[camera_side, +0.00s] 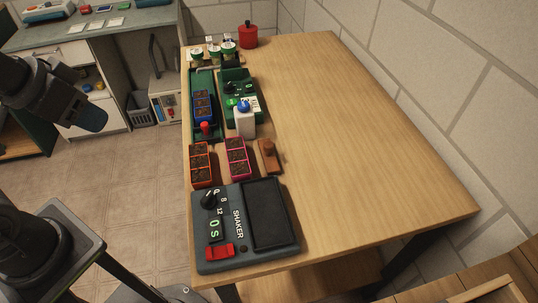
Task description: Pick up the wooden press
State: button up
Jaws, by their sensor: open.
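The wooden press (269,158) is a small reddish-brown block with a rounded knob on top. It stands on the wooden table just right of a pink seedling tray (237,157), with a narrow gap between them. Nothing is holding it. Dark links of my arm show at the left edge, off the table. The jaws of my gripper cannot be made out in this view.
The shaker (243,225) stands in front of the press, with an orange tray (200,164) to the left. Behind are a white bottle (244,123), a green device (240,90) and a blue tray (203,104). The table's right side (350,150) is clear up to the wall.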

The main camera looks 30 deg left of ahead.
jog(key=shift+o, duration=1.4)
